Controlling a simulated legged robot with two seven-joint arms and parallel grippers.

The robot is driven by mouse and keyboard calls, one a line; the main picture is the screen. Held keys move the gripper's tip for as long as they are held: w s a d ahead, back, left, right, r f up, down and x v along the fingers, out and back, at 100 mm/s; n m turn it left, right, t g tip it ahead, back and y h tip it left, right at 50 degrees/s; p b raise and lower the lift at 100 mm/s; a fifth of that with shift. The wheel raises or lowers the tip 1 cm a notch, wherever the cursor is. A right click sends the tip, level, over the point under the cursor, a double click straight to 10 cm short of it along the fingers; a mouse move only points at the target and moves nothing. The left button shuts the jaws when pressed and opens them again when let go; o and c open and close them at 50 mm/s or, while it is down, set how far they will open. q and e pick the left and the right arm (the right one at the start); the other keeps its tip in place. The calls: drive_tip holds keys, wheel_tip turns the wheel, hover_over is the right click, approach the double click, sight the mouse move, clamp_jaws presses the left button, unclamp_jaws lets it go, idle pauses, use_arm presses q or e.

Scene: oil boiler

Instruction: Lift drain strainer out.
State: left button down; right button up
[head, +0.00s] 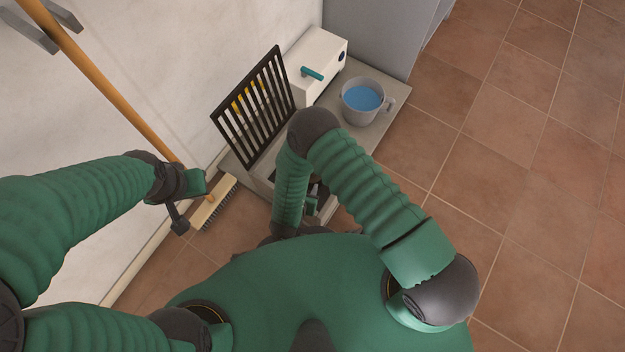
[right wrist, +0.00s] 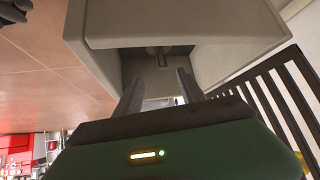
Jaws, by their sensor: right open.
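My right gripper (right wrist: 158,88) is open in the right wrist view, its two fingers apart with nothing between them. Beyond the fingertips is a grey box-like recess (right wrist: 225,62) with a dark inside. A small pale peg-like part (right wrist: 158,56) shows in it; I cannot tell whether it belongs to the drain strainer. In the head view my right arm reaches down over the dark drain opening (head: 318,190) and hides most of it. The strainer cannot be made out clearly there. My left gripper (head: 184,205) is beside the broom, and its jaw state is unclear.
A black slatted grate (head: 251,108) stands tilted up beside the opening, near the wall. A white box with a teal handle (head: 320,58) and a grey mug of blue liquid (head: 360,100) stand behind. A broom (head: 214,203) leans at the left. Tiled floor at right is clear.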

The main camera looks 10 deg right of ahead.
drive_tip(key=b+x, duration=0.8)
drive_tip(key=x, duration=0.5)
drive_tip(key=shift+w+r, duration=0.1)
drive_tip(key=shift+w, duration=0.1)
drive_tip(key=shift+r, duration=0.2)
use_arm(q)
drive_tip(key=s+x, duration=0.2)
drive_tip(key=x, duration=0.6)
drive_tip(key=shift+f, duration=0.5)
use_arm(e)
clamp_jaws()
use_arm(q)
drive_tip(key=shift+w, duration=0.1)
